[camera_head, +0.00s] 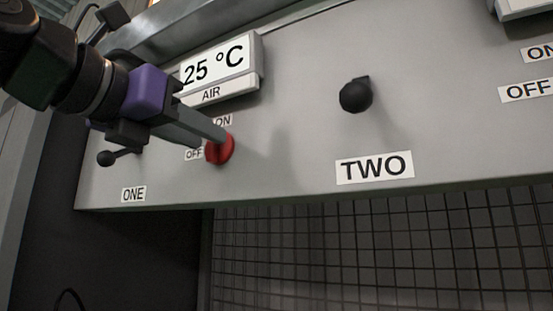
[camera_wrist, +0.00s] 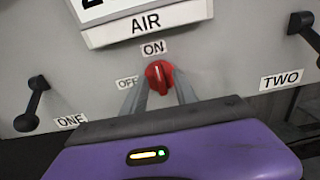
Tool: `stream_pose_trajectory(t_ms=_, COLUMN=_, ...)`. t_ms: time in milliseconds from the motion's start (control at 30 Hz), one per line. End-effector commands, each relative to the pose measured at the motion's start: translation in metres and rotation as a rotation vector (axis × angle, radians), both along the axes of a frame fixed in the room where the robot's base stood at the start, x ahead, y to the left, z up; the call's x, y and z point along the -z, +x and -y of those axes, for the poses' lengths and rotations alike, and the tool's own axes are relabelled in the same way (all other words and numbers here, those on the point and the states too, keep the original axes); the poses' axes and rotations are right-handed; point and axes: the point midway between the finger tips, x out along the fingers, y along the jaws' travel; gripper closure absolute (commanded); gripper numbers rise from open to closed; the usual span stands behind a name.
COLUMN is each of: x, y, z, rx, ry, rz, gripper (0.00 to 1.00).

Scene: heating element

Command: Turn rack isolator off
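A red rotary knob (camera_head: 219,149) sits on the grey panel, between an ON label above it and an OFF label at its left. It also shows in the wrist view (camera_wrist: 159,76), where its ridge looks near upright, toward ON. No label naming a rack isolator is readable. My purple gripper (camera_head: 220,134) reaches the knob from the upper left. In the wrist view my gripper (camera_wrist: 159,92) has its fingers apart, one on each side of the knob; I cannot tell whether they touch it.
A 25 °C AIR display (camera_head: 217,72) is above the knob. Black levers stand out at ONE (camera_head: 106,158) and TWO (camera_head: 356,95). Another ON and OFF label pair (camera_head: 526,90) is at the far right. A wire mesh (camera_head: 380,255) lies below the panel.

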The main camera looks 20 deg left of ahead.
Motion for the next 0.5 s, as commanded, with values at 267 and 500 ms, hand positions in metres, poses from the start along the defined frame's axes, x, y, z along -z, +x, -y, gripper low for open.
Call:
stream_pose_trajectory(t_ms=267, x=0.0005, y=0.0104, z=0.0006, rx=0.0, ry=-0.001, rz=0.0, gripper=0.65)
stream_pose_trajectory(t_ms=500, x=0.0004, y=0.0101, z=0.0007, rx=0.0, ry=-0.001, rz=0.0, gripper=0.85)
